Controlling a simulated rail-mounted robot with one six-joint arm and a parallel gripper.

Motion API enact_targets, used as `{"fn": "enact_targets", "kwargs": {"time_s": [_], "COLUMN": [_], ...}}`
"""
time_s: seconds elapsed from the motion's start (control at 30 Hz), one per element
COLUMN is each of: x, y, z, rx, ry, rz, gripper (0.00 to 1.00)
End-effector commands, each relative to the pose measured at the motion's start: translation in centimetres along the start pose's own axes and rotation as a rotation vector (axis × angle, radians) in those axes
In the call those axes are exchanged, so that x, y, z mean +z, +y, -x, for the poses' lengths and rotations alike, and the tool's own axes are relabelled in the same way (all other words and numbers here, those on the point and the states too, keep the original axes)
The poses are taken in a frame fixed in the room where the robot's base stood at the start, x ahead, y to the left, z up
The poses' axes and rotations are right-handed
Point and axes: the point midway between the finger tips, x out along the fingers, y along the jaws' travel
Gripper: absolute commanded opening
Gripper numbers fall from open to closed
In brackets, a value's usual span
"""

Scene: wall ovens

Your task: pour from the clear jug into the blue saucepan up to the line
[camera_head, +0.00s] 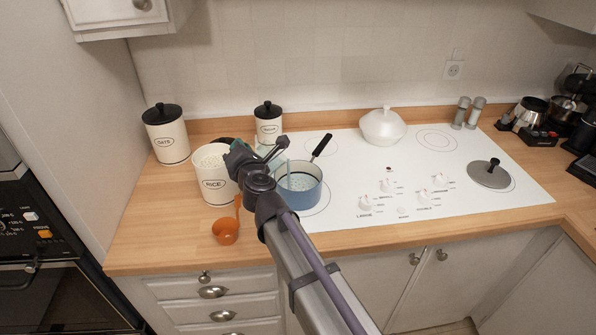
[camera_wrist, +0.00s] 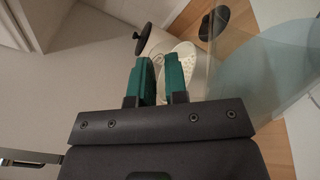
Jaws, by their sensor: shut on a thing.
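The blue saucepan (camera_head: 312,199) stands at the left front of the white cooktop, its dark handle pointing back right. In the wrist view my green-tipped gripper (camera_wrist: 163,78) is shut on the clear jug (camera_wrist: 238,62), whose see-through wall spreads to the right. The jug is faint in the head view, tilted toward the pan. A thin pale streak shows above the pan's contents; my arm hides part of this area.
An open rice canister (camera_head: 213,186) stands close left of my gripper, with an orange scoop (camera_head: 226,232) in front. An oats canister (camera_head: 166,136) and a smaller lidded canister (camera_head: 268,121) stand behind. A white lidded dish (camera_head: 383,127) and a loose lid (camera_head: 489,174) sit on the cooktop.

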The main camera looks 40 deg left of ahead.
Motion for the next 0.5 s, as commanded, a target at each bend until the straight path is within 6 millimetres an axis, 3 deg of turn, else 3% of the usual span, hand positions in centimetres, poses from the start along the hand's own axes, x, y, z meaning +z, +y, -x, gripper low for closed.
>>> {"fn": "enact_targets", "kwargs": {"time_s": [0.5], "x": [0.03], "y": [-0.47], "z": [-0.01], "rx": [0.0], "ry": [0.001], "rz": [-0.044], "gripper": [0.0]}}
